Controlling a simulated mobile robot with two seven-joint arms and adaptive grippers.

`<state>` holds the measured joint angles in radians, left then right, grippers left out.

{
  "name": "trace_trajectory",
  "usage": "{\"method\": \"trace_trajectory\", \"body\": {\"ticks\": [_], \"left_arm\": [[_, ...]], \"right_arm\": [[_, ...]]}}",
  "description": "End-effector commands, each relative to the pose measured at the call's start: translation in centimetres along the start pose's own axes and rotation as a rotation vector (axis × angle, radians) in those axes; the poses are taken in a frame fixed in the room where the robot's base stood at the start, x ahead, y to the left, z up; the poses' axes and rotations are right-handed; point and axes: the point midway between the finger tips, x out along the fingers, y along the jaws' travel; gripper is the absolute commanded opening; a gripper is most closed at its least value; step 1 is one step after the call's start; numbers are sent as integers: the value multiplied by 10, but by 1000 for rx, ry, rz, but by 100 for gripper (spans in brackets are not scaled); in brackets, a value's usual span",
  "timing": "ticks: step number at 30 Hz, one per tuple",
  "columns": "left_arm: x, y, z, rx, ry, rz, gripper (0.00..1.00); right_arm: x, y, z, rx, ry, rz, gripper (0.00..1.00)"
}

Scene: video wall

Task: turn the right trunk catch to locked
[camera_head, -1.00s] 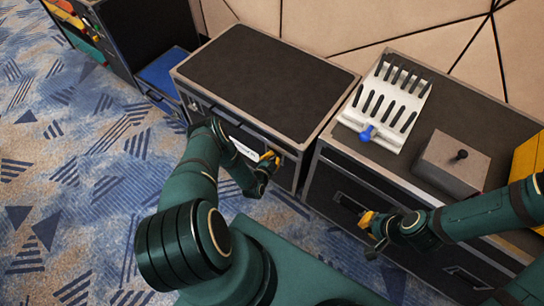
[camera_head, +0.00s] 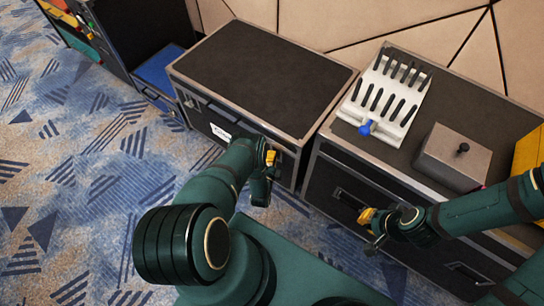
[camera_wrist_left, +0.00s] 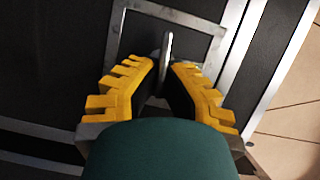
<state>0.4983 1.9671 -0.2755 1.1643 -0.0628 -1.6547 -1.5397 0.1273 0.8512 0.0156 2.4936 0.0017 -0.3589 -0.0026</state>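The dark trunk with metal edges (camera_head: 262,72) stands at the centre of the head view. Its right catch is hidden behind my left gripper (camera_head: 270,158) there. In the left wrist view the catch (camera_wrist_left: 166,48) is a thin upright metal lever in front of a square metal frame. My left gripper (camera_wrist_left: 165,68) has its yellow fingers on either side of the lever's lower end, with a gap showing between them. I cannot tell whether either finger touches the lever. My right gripper (camera_head: 367,217) is in front of the right-hand case, its opening unclear.
The right-hand case (camera_head: 330,150) carries a white rack (camera_head: 385,95) with dark slots, a blue knob (camera_head: 367,127) and a grey box (camera_head: 453,157) with a black knob. A blue-topped case (camera_head: 163,72) stands left of the trunk. Patterned carpet lies open at left.

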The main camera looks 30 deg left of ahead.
Motion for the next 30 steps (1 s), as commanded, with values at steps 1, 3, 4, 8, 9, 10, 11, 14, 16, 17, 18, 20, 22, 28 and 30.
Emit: {"method": "trace_trajectory", "body": {"ticks": [1,3,4,8,9,10,11,14,16,17,18,20,22,28,30], "left_arm": [[1,0,0,25,2,-13,0],[1,0,0,54,1,-26,0],[1,0,0,65,1,-30,0],[1,0,0,99,-1,-44,0],[1,1,0,107,-1,-47,0],[1,1,0,112,0,-49,0],[1,1,0,116,0,-51,0],[2,1,1,124,0,-54,0],[2,1,1,127,-1,-55,0],[2,0,1,127,-1,-56,0],[2,0,1,127,-1,-56,0],[2,0,1,127,-1,-56,0],[2,0,1,127,-1,-55,0],[1,1,1,126,-2,-55,36],[1,1,1,126,-1,-54,36]], "right_arm": [[0,0,0,0,0,0,0],[1,0,0,0,1,0,0],[1,0,0,0,1,0,0],[1,0,0,0,1,0,0],[1,0,0,0,1,0,0],[1,0,0,0,1,0,0],[1,0,0,0,1,0,0],[1,0,0,0,1,0,0],[1,0,0,0,1,0,0],[1,0,0,0,1,0,0],[1,0,0,0,1,0,0],[1,0,0,0,1,0,0],[1,0,0,0,1,0,0],[1,0,0,0,1,0,0],[1,0,0,0,1,0,0]]}}
